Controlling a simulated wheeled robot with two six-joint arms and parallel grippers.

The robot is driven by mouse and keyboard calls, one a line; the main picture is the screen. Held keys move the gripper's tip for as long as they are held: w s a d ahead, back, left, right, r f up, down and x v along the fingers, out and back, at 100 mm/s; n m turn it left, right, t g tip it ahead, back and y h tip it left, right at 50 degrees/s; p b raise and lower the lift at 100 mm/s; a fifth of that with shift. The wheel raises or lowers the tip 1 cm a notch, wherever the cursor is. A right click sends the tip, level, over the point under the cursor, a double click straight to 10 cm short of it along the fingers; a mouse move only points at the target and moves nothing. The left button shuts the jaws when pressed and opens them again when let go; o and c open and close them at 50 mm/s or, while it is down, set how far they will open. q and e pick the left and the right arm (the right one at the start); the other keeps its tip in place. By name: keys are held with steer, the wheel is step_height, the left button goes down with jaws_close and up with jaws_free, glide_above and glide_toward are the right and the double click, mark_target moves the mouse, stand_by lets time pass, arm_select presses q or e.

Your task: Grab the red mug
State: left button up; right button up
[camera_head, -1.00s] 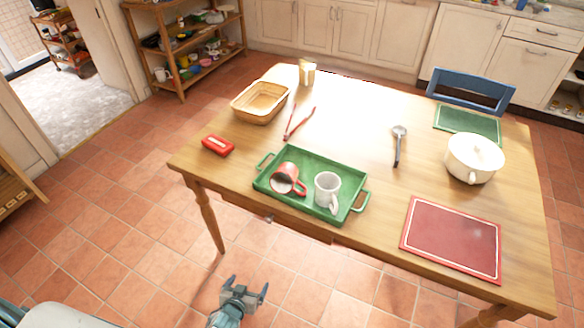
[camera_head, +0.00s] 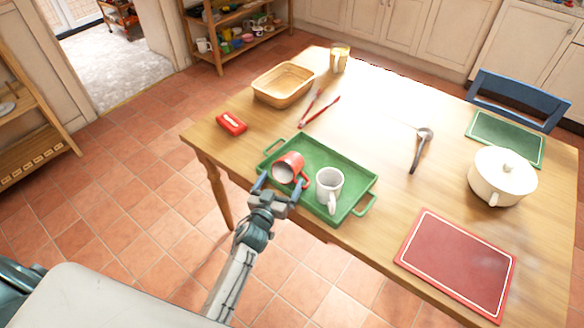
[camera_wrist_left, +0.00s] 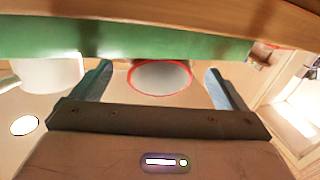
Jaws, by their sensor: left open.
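The red mug (camera_head: 291,161) lies on its side in the green tray (camera_head: 340,161), its open mouth facing my left gripper and its handle to the right. My left gripper (camera_head: 280,186) is open and empty at the tray's near edge, just in front of the mug. In the left wrist view the red-rimmed mouth of the mug (camera_wrist_left: 160,79) shows between the two spread fingers (camera_wrist_left: 158,77). Whether a finger touches the mug, I cannot tell. My right gripper is not in view.
A white mug (camera_head: 328,184) stands upright in the tray, right of the red one, close to my right-hand finger.

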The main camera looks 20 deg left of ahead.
mark_target(286, 177)
arm_select(q)
steer(key=w, duration=0.5)
steer(key=shift+d, duration=0.1)
steer(key=shift+r, duration=0.1)
steer(key=shift+c, duration=0.4)
steer(key=c, duration=1.1)
